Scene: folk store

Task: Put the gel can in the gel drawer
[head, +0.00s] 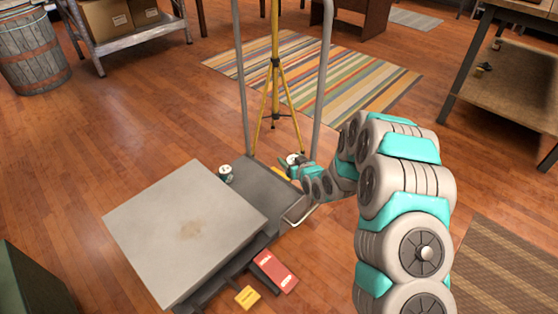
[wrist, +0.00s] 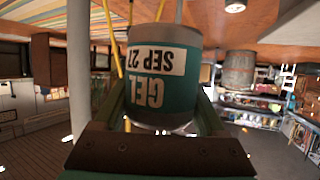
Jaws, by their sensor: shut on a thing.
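My gripper (head: 296,166) is shut on the gel can, which it holds up over the far right end of the trolley. In the wrist view the gel can (wrist: 163,78) is a green and grey cylinder between the jaws, with white labels reading GEL and SEP 27, upside down in the picture. In the head view the held can (head: 293,158) is small and partly covered by the gripper. A grey-topped cabinet (head: 185,230) stands at the front left. I cannot make out which part of it is the gel drawer.
A second small can (head: 225,173) stands on the dark trolley deck (head: 258,192) beside the cabinet. The trolley's tall handle and a yellow tripod (head: 276,70) rise behind.

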